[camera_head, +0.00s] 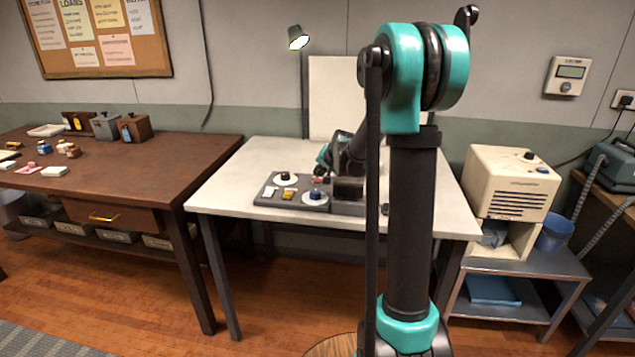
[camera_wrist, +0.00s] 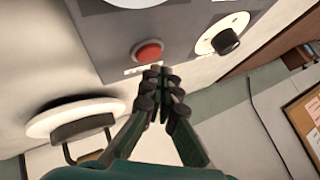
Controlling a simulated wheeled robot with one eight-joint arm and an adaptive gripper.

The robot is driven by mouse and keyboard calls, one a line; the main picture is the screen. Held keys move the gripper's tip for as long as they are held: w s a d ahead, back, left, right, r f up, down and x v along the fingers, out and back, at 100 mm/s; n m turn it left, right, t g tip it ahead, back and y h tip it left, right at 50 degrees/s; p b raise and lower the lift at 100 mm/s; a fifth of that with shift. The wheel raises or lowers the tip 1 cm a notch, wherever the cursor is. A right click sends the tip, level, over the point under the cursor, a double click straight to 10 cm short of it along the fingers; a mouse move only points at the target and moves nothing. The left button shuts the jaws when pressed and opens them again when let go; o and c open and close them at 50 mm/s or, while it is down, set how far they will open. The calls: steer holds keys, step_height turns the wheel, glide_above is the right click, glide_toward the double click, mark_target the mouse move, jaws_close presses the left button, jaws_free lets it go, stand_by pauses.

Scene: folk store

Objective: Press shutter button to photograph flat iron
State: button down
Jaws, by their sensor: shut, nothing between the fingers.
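A red round button (camera_wrist: 149,52) sits on a grey control panel (camera_wrist: 112,42) in the wrist view, with a small white label beside it too small to read. My gripper (camera_wrist: 161,72) is shut and empty, its fingertips pointing at the panel just beside the button; I cannot tell whether they touch it. A dark object with a handle, apparently the flat iron (camera_wrist: 82,128), rests on a white round plate (camera_wrist: 60,115) at lower left. In the head view the panel (camera_head: 268,194) is on the white table, and my arm partly hides the area around the gripper.
A white backdrop (camera_head: 332,95) and a lamp (camera_head: 298,38) stand behind. The white table's (camera_head: 235,180) left side is clear.

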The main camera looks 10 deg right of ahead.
mark_target(318, 182)
steer(key=shift+r, duration=0.1)
steer(key=shift+r, duration=2.4)
steer(key=shift+s, duration=0.1)
